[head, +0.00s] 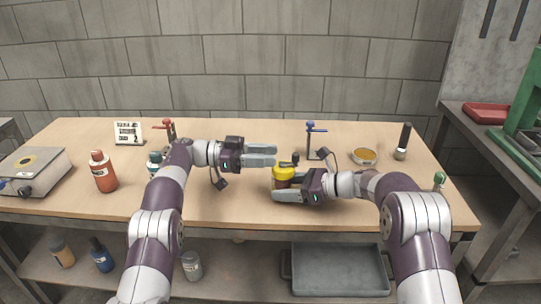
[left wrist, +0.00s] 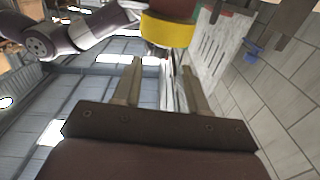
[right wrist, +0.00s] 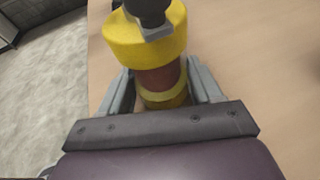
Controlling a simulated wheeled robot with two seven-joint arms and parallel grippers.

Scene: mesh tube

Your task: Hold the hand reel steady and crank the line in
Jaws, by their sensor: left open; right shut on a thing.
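The hand reel (head: 285,172) is yellow at its ends with a reddish-brown middle, and stands on the wooden table. A dark crank knob (head: 295,158) sticks up from its top; it shows large in the right wrist view (right wrist: 150,10). My right gripper (head: 279,192) is shut on the reel's body (right wrist: 160,78), one finger on each side. My left gripper (head: 274,155) is open and empty, just left of the reel's top and apart from the knob. In the left wrist view the reel's yellow rim (left wrist: 167,30) shows beyond the open fingers (left wrist: 165,85).
A blue-topped post (head: 309,140) stands behind the reel. An amber dish (head: 364,156) and a dark-handled tool (head: 403,140) stand at right. An orange bottle (head: 102,171), a small sign (head: 128,133) and a scale (head: 30,170) are at left. The front middle of the table is clear.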

